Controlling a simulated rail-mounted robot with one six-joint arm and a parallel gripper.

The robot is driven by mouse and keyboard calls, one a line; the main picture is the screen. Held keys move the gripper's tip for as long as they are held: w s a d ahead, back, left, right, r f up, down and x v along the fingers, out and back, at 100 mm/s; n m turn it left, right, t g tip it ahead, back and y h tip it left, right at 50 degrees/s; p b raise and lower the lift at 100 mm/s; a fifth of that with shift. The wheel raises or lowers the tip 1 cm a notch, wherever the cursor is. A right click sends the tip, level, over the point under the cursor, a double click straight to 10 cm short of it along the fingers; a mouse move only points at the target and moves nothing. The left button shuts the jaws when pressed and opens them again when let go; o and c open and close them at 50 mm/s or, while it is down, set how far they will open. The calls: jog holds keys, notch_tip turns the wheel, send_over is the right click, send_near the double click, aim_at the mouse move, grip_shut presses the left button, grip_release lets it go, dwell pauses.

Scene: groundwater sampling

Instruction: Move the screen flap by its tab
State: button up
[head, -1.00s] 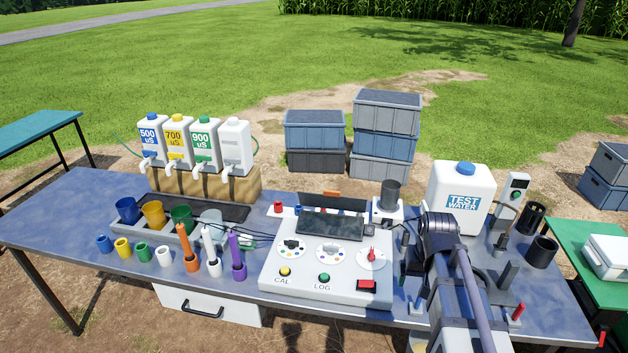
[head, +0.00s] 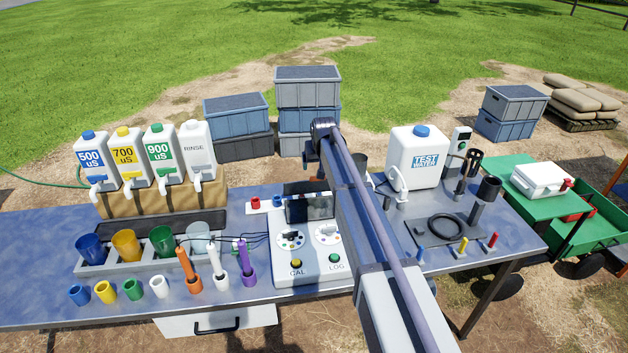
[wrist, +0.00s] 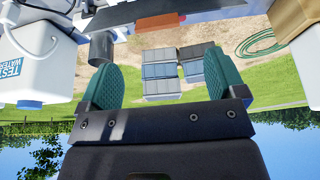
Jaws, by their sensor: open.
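The console (head: 300,262) stands on the blue table, with its dark screen (head: 310,208) at the back. The screen flap (head: 300,187) shows as a dark strip standing along the screen's back edge. My arm covers the right part of the console. In the wrist view, which is upside down, the orange tab (wrist: 158,22) on the flap's edge lies beyond my fingertips. My gripper (wrist: 162,75) is open and empty, its two teal pads wide apart. The tab is apart from the pads, between them sideways. In the head view the tab and fingertips cannot be made out.
The white test water jug (head: 415,157) stands right of my arm. A dark grey cylinder (wrist: 102,46) is close to one pad in the wrist view. Bottles, coloured cups and probes (head: 217,270) fill the table left of the console. Stacked crates (head: 307,105) stand on the ground behind.

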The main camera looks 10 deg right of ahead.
jog(key=b, duration=0.7)
send_over(317, 185)
jog(key=s, duration=0.2)
notch_tip(317, 185, down, 8)
jog(key=shift+f, duration=0.25)
jog(key=shift+r, duration=0.15)
jog(key=c, duration=1.3)
jog(key=shift+d, duration=0.1)
